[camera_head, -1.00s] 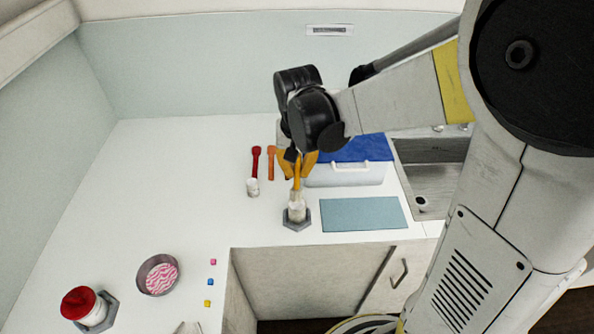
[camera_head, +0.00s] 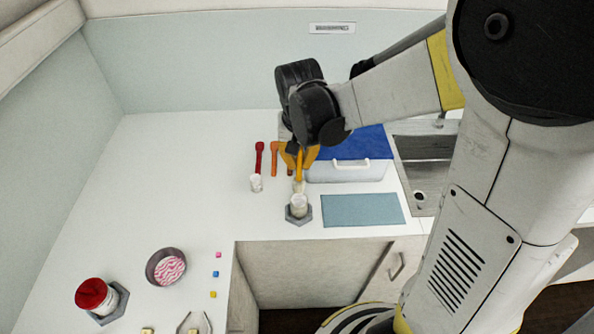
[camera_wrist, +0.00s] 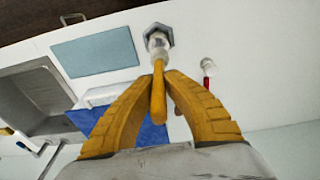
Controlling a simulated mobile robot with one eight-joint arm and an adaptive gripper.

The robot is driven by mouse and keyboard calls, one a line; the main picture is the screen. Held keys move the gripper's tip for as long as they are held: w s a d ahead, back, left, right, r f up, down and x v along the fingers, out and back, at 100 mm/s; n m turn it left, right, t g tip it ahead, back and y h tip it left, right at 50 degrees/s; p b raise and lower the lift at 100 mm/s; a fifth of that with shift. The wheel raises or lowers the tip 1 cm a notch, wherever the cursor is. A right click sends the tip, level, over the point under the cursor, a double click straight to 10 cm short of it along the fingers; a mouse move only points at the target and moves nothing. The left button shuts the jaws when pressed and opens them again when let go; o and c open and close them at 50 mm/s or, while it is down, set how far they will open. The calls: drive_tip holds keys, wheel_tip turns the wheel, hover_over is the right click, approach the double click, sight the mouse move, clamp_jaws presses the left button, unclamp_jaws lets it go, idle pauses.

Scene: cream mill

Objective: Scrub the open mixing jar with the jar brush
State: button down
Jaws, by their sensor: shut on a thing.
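The open mixing jar (camera_head: 298,209) is small and whitish. It stands upright in a grey hexagonal holder (camera_head: 290,219) near the counter's front edge. My gripper (camera_head: 298,158) is shut on the yellow handle of the jar brush (camera_head: 298,170), above and just behind the jar. The brush's pale head points down at the jar mouth; I cannot tell whether its tip is inside. In the wrist view, the brush handle (camera_wrist: 158,92) runs between my yellow fingers (camera_wrist: 160,78) towards the jar and holder (camera_wrist: 155,33), with the pale head overlapping the jar.
A red-handled tool (camera_head: 259,158) with a white cup (camera_head: 256,183) and an orange tool (camera_head: 274,158) lie left of my gripper. A blue-lidded box (camera_head: 345,172), teal mat (camera_head: 362,210) and sink (camera_head: 425,175) are right. A red-lidded jar (camera_head: 91,294) and bowl (camera_head: 152,268) stand front left.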

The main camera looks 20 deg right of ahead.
sight(299, 187)
drive_tip(key=shift+r+p, duration=0.55)
drive_tip(key=shift+p, duration=0.05)
drive_tip(key=shift+f+p, duration=0.2)
drive_tip(key=shift+p, duration=0.25)
drive_tip(key=shift+f+b, duration=4.65)
drive_tip(key=shift+f, duration=0.95)
drive_tip(key=shift+r, duration=0.1)
